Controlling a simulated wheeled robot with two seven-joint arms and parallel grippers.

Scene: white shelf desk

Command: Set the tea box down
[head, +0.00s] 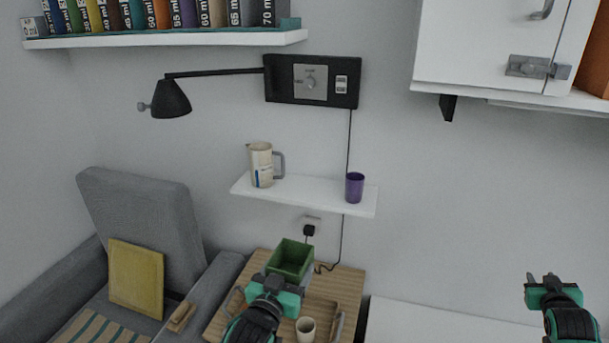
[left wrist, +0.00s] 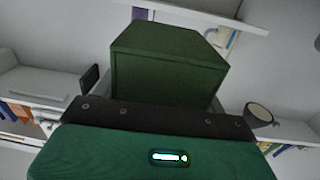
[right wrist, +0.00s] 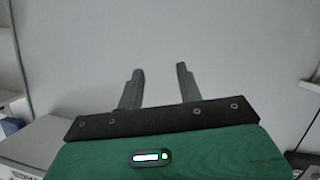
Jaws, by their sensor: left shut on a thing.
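The green tea box (head: 291,260) is in the grasp of my left gripper (head: 277,284), over the wooden side table. In the left wrist view the box (left wrist: 168,65) fills the space in front of the gripper and hides most of its fingers. I cannot tell whether the box touches the tray or table below it. My right gripper (head: 546,281) is at the far right in the head view. In the right wrist view its two fingers (right wrist: 158,88) stand apart with nothing between them.
A tray (head: 321,311) with a beige cup (head: 305,329) lies on the wooden table (head: 348,283). A white wall shelf (head: 310,194) above carries a jug (head: 261,165) and a purple cup (head: 354,187). A grey armchair (head: 150,215) stands left. A cord hangs behind the table.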

